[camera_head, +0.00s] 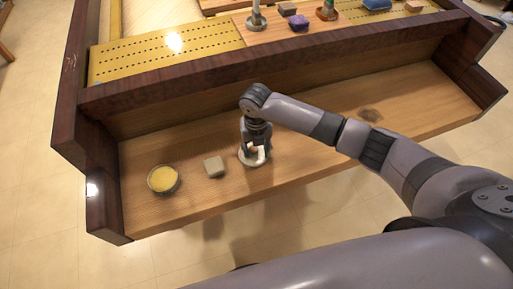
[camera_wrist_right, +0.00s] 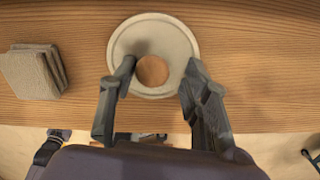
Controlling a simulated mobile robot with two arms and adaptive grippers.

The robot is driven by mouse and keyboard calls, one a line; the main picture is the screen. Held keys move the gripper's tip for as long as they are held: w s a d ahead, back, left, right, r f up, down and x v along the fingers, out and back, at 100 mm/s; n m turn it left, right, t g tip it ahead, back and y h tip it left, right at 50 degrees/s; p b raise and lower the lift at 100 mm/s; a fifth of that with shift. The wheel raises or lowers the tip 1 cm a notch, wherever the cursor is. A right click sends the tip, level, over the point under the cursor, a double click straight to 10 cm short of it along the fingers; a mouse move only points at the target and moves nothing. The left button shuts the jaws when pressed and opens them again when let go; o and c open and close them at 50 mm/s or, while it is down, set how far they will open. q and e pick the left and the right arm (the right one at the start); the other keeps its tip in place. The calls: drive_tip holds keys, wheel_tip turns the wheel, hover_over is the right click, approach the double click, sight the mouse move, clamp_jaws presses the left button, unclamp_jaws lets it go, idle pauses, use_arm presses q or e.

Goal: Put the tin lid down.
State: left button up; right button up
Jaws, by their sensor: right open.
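The tin lid (camera_head: 259,162) looks like a pale round disc lying on the wooden ledge; it also shows in the right wrist view (camera_wrist_right: 150,31). At its middle is a brown round spot, and I cannot tell if it is a knob or a hole. My right gripper (camera_head: 254,149) points down over the lid. In the right wrist view its two fingers (camera_wrist_right: 159,68) are apart, one on each side of the brown spot, holding nothing visible. I cannot tell whether the fingertips touch the lid. My left gripper is not in view.
A grey-beige block (camera_head: 214,166) lies left of the lid, and a round tin with yellow contents (camera_head: 163,180) lies further left. A dark patch (camera_head: 370,115) is at the right of the ledge (camera_head: 420,95). Several small objects stand on the upper board.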

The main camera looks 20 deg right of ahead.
sight(256, 149)
drive_tip(key=shift+r, duration=0.1)
wheel_tip(256, 149, up, 12)
idle(0.6)
drive_tip(key=shift+r, duration=0.1)
